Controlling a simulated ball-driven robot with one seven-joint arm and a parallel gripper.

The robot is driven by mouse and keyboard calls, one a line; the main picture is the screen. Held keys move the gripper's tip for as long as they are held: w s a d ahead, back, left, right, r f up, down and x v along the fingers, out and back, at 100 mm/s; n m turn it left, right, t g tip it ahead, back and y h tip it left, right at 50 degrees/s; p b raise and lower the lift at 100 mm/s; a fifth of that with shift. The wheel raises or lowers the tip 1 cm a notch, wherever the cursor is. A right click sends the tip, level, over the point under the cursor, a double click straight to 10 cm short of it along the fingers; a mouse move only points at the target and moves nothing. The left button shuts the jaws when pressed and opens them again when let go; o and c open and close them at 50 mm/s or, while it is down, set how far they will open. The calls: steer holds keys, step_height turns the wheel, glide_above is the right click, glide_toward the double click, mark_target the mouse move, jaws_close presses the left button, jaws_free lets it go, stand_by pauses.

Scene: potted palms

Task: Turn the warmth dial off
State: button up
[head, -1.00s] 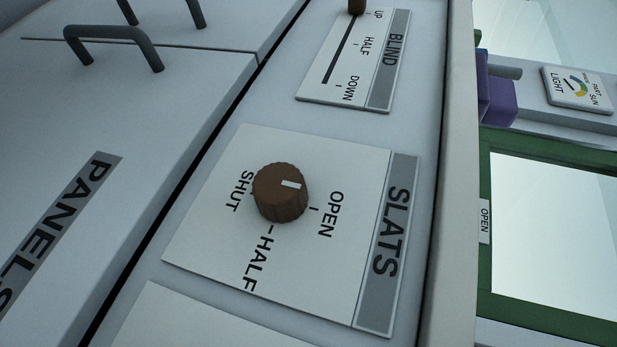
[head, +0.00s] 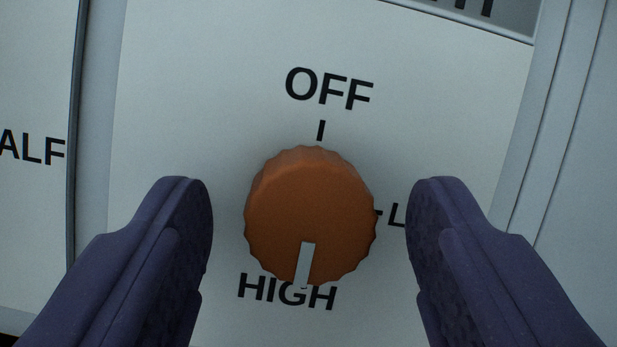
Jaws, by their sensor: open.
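An orange-brown ribbed dial (head: 311,205) sits on a white plate (head: 200,130) in the middle of the head view. Its white pointer mark (head: 305,264) points down at the HIGH label (head: 287,292). The OFF label (head: 329,89) and its tick are above the dial. A label starting with L (head: 396,215) is at the right, partly hidden by a finger. My gripper (head: 309,215) is open, with one purple finger on each side of the dial and a gap on both sides. The plate's heading at the top right is cut off, so its name cannot be read.
A neighbouring plate with a partly visible label ending in ALF (head: 32,148) lies at the left edge, past a dark seam. Plain grey panel (head: 575,170) lies to the right.

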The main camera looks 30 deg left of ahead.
steer(key=shift+c, duration=0.2)
steer(key=c, duration=1)
